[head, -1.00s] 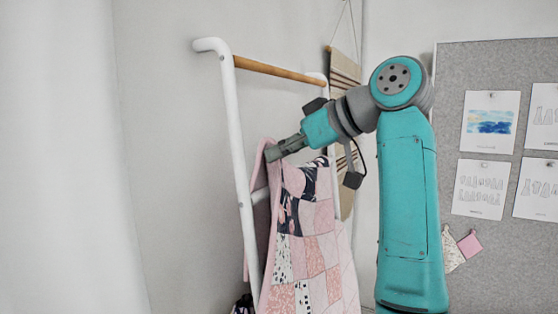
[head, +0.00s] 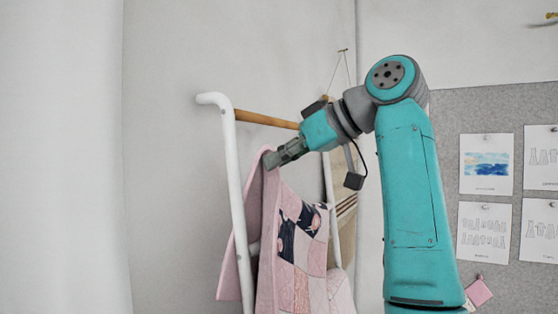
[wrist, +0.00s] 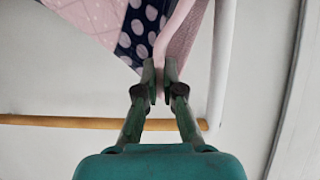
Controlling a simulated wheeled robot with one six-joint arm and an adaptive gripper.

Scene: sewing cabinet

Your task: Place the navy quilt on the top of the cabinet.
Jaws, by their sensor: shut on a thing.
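The quilt (head: 297,268) is a pink patchwork with some navy patches, and no mostly navy quilt shows. It hangs in folds from my gripper (head: 272,160), beside and partly behind the near post of the rack. In the wrist view my gripper (wrist: 159,70) is shut on the pink edge of the quilt (wrist: 100,17), next to a navy patch with pale dots. The lower end of the quilt is outside the head view. The cabinet is not in view.
A white rack (head: 233,170) with a wooden top bar (head: 265,119) stands close around the quilt. A woven hanging (head: 345,225) is on the wall behind. A grey pinboard (head: 500,110) with pictures is at the right. The left side shows bare wall.

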